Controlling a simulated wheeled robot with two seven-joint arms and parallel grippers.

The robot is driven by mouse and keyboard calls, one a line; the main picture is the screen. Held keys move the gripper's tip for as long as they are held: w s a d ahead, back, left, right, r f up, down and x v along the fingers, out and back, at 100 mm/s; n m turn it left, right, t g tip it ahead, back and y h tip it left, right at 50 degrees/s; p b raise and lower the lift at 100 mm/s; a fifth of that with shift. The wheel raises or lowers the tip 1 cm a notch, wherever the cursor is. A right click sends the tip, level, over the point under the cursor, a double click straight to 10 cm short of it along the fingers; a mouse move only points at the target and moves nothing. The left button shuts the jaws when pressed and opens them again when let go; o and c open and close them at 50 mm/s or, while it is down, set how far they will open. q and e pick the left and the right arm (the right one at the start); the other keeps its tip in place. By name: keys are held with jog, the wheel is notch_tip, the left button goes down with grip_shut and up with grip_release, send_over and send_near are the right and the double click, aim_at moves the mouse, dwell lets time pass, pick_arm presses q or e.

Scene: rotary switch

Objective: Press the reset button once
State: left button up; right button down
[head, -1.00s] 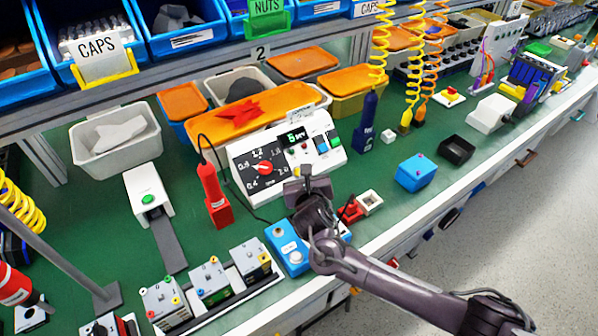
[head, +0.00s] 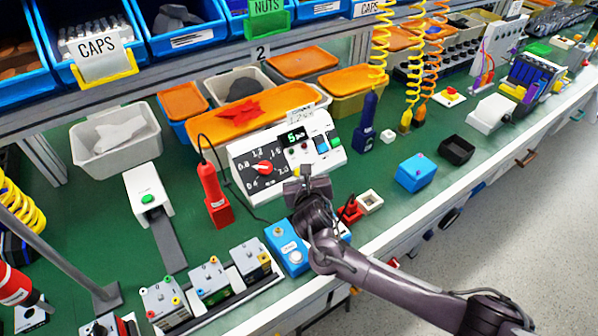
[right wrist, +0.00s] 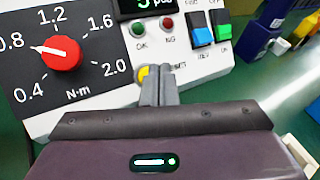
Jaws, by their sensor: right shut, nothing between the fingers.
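The white control box (head: 245,180) has a sloped front panel with a red rotary knob (head: 264,168) on a dark dial. A yellow button (right wrist: 145,73), beside a partly hidden label ending in "SET", lies low on the panel and is largely covered by my fingers. My right gripper (right wrist: 159,70) is shut and empty, its tips at or just in front of that button; contact cannot be told. In the head view, the right gripper (head: 304,172) hides the button. My left gripper is not in view.
Green and red round buttons (right wrist: 167,25) sit above the yellow one, with blue and green rocker switches (right wrist: 222,25) to the right. A red tool (head: 212,195) stands left of the box.

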jog(key=shift+w+a+f, duration=0.15)
jog(key=shift+f, duration=0.1)
